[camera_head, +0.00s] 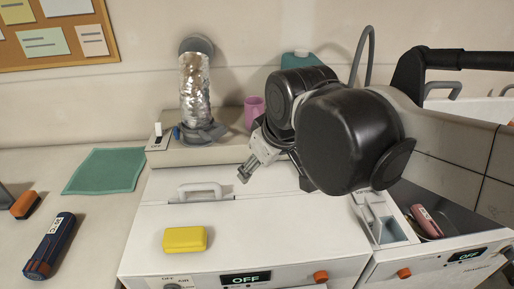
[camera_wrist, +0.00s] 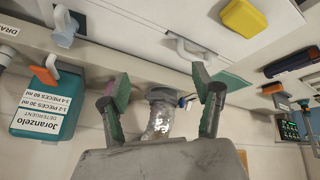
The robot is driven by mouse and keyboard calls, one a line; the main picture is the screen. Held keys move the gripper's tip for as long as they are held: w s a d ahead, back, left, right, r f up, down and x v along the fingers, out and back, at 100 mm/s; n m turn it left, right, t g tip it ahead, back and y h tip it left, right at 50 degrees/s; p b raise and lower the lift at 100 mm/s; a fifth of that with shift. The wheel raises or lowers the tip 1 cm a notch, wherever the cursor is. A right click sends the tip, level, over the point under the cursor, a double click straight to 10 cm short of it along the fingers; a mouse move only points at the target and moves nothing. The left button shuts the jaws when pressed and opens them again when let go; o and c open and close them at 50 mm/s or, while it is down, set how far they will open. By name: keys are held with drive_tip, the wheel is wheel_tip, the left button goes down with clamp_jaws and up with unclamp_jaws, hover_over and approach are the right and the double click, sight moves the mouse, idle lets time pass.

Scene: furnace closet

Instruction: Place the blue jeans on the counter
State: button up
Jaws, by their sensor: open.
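No blue jeans can be made out in either view. The pale counter (camera_head: 85,225) is at the left in the head view, with a folded green cloth (camera_head: 105,170) lying flat on it. My gripper (camera_head: 246,172) is above the white machine top, right of the machine's handle and apart from it. In the wrist view my gripper (camera_wrist: 163,85) has its two green-padded fingers spread, with nothing held between them. My arm hides part of the machine's right side and the back ledge.
The white machine (camera_head: 215,215) bears a yellow block (camera_head: 185,239). A foil duct (camera_head: 195,88) and pink cup (camera_head: 254,111) stand behind it. A detergent bottle (camera_wrist: 47,103) shows at left in the wrist view. A dark flashlight-like object (camera_head: 50,245) lies on the counter.

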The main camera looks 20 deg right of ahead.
drive_tip(key=s+d+f+m+t, duration=0.1)
drive_tip(key=s+d+f+m, duration=0.4)
drive_tip(key=s, duration=0.2)
drive_tip(key=shift+d+h, duration=0.25)
drive_tip(key=shift+h, duration=0.15)
wheel_tip(320, 180, down, 4)
drive_tip(key=b, duration=0.4)
drive_tip(key=shift+f, duration=0.2)
idle(0.4)
